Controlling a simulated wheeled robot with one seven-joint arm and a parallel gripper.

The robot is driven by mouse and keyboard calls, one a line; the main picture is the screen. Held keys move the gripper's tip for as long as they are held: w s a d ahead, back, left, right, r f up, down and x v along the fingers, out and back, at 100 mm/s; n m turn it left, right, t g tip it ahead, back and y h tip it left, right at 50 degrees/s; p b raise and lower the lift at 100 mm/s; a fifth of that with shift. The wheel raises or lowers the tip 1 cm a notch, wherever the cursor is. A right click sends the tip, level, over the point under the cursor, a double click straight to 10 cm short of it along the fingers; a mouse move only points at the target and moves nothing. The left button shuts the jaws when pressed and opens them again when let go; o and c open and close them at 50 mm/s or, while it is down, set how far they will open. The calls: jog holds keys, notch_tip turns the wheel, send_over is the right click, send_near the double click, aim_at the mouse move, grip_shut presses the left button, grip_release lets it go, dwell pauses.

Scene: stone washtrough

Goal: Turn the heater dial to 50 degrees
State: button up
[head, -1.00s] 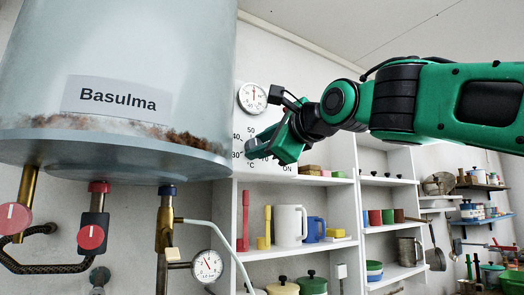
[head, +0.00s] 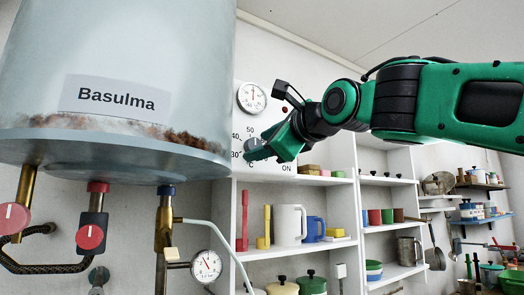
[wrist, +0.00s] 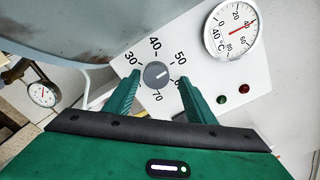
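The heater dial (wrist: 157,75) is a round grey knob on a white panel, with numbers from 30 to 70 around it. Its pale pointer mark lies on the right half, aimed roughly between 50 and the partly covered 60. My gripper (wrist: 158,78) is open, with one green finger on each side of the dial. Small gaps seem to show between the fingers and the knob. In the head view, the dial (head: 254,149) shows at the left end of my gripper (head: 262,150), which partly hides it.
A round thermometer (wrist: 231,29) sits on the panel, with red (wrist: 222,99) and green (wrist: 246,89) lamps below it. The large heater tank (head: 110,60) hangs close on the left. Shelves (head: 300,180) with jugs and pots stand below.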

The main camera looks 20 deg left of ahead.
jog(key=shift+s+a, duration=0.1)
jog(key=shift+s, duration=0.1)
jog(key=shift+s+d, duration=0.4)
jog(key=v, duration=0.9)
jog(key=shift+d, duration=0.35)
jog(key=w+a+n, duration=0.2)
jog(key=a+n, duration=0.1)
jog(key=n, duration=0.5)
jog(key=w+a+n, duration=0.2)
jog(key=n, duration=0.7)
jog(key=w+a+n, duration=0.2)
jog(key=a+n, duration=0.1)
jog(key=n, duration=0.6)
jog(key=shift+w+a+f, duration=0.2)
jog(key=shift+w+a, duration=0.15)
